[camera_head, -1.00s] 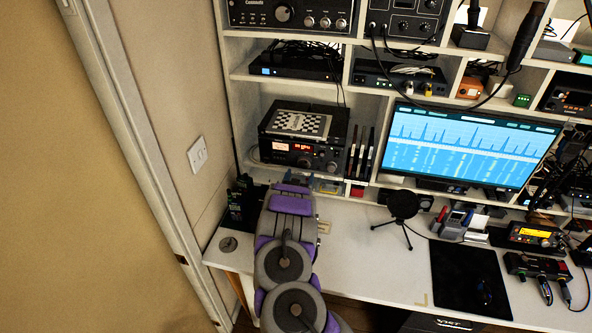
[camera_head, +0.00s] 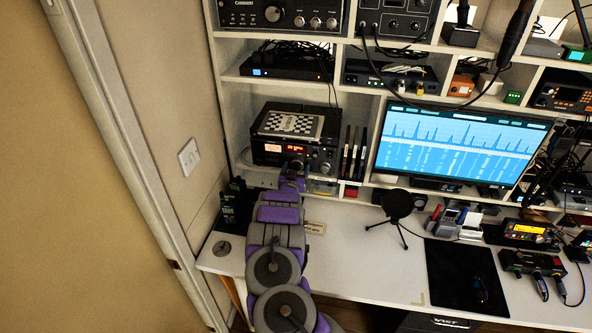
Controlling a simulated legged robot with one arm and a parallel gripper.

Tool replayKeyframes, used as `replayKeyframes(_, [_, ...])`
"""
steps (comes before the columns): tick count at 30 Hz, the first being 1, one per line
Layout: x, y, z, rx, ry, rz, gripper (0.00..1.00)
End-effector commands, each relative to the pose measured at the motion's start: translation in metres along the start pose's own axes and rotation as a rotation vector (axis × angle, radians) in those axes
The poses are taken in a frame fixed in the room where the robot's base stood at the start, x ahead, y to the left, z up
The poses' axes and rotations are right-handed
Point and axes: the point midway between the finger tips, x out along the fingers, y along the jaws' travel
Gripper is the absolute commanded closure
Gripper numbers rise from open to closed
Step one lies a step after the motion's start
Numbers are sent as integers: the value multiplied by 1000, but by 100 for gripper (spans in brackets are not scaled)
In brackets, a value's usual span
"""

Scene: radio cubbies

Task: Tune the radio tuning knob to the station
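The radio (camera_head: 270,149) is a black set with a lit orange display, in a white cubby left of the monitor. A black-and-white checkered item (camera_head: 290,124) lies on top of it. A dark round knob (camera_head: 325,167) shows at the right of its front. My grey and purple arm reaches up over the desk, and my gripper (camera_head: 293,168) is at the radio's lower front, left of that knob. The gripper is small and dark here; I cannot see whether its fingers are open or whether it touches the radio. It hides part of the radio's front.
A large lit monitor (camera_head: 456,146) stands to the right. A small tripod microphone (camera_head: 398,207) and a black mat (camera_head: 465,275) are on the white desk (camera_head: 350,262). Handheld radios (camera_head: 232,205) stand close to the left of my arm. Dark upright items (camera_head: 352,152) stand right of the radio.

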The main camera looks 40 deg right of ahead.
Motion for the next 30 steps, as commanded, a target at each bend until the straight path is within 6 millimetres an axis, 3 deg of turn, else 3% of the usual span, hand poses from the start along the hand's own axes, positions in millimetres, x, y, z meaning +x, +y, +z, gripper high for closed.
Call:
replayKeyframes(2, [0, 0, 0, 0, 0, 0, 29])
replayKeyframes(15, [0, 0, 0, 0, 0, 0, 70])
replayKeyframes(20, [0, 0, 2, 44, -1, 0, 70])
replayKeyframes(30, [0, -1, 3, 384, 2, 0, 70])
